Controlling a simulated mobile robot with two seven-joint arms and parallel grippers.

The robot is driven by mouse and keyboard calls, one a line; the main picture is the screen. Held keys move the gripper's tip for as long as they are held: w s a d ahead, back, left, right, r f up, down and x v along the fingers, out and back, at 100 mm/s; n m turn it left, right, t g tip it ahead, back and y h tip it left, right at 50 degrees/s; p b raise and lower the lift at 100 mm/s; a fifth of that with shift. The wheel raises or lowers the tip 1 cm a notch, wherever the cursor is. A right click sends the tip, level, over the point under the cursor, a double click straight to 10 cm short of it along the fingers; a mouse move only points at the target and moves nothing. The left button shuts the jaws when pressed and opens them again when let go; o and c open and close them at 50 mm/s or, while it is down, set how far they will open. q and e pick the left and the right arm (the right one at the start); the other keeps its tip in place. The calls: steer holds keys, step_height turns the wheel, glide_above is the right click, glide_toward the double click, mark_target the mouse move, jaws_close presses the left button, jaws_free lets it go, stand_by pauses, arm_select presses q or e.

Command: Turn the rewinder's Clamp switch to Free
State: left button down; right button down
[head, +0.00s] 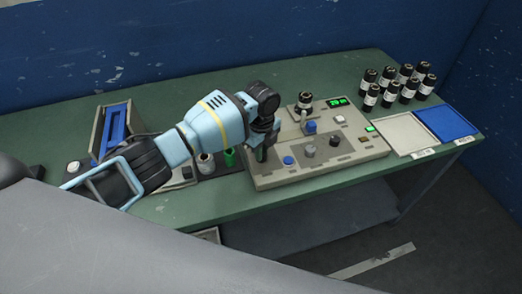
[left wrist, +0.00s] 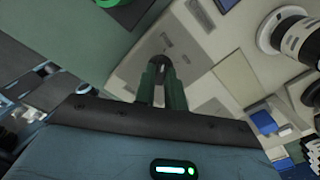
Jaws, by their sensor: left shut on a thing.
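The rewinder (head: 345,160) is a beige panel machine on the green bench in the head view, with several knobs, buttons and a small green display. My left gripper (head: 262,152) points down at the left end of its panel. In the left wrist view its green fingers (left wrist: 161,84) are shut on a small dark switch (left wrist: 160,66) standing on a grey plate. Its position suggests the Clamp switch, but no label is legible and the way it points cannot be told. The gripper hides it in the head view. My right gripper is not in view.
A dark roll (head: 305,102) stands at the panel's back. Several black rolls (head: 407,85) stand behind a white tray (head: 404,134) and a blue tray (head: 445,122) at right. A green roll (head: 230,157) stands left of the panel.

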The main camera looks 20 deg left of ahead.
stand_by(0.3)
arm_select(q)
steer(key=c, duration=1.5)
jaws_free()
steer(key=shift+o, duration=0.2)
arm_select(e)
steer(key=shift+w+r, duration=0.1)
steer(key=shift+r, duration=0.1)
arm_select(q)
steer(key=shift+r, duration=3.9)
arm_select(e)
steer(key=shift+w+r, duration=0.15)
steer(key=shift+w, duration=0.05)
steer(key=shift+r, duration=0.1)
